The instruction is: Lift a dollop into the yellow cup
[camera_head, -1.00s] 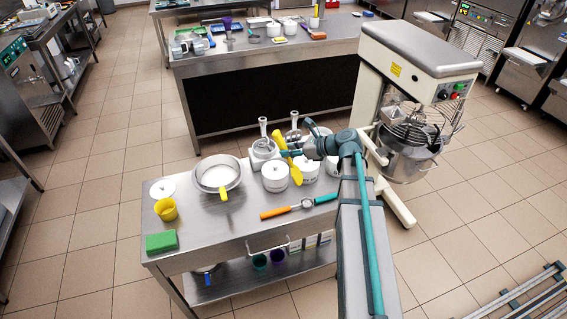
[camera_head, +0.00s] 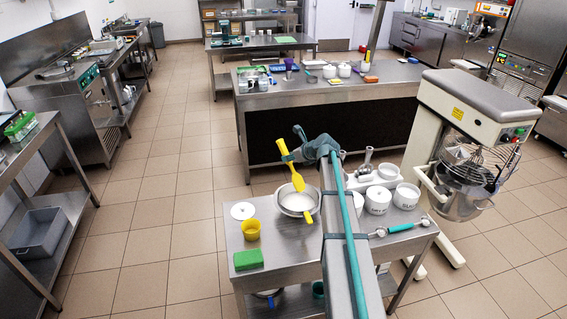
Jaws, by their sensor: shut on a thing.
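My gripper (camera_head: 288,156) is shut on a yellow spatula (camera_head: 292,171), near the top of its long shape. The spatula hangs tilted, its lower end over or at the far rim of a round metal pan (camera_head: 283,207); I cannot tell whether it touches. The pan has a yellow handle and a pale inside; whether that is contents is unclear. The yellow cup (camera_head: 251,230) stands upright on the steel table, left of and nearer than the pan. My gripper is beyond the cup and above it. The inside of the cup is too small to read.
A white disc (camera_head: 243,210) lies behind the cup and a green sponge (camera_head: 249,259) in front. A large mixer (camera_head: 465,130) stands right of the table. My arm hides the table's middle.

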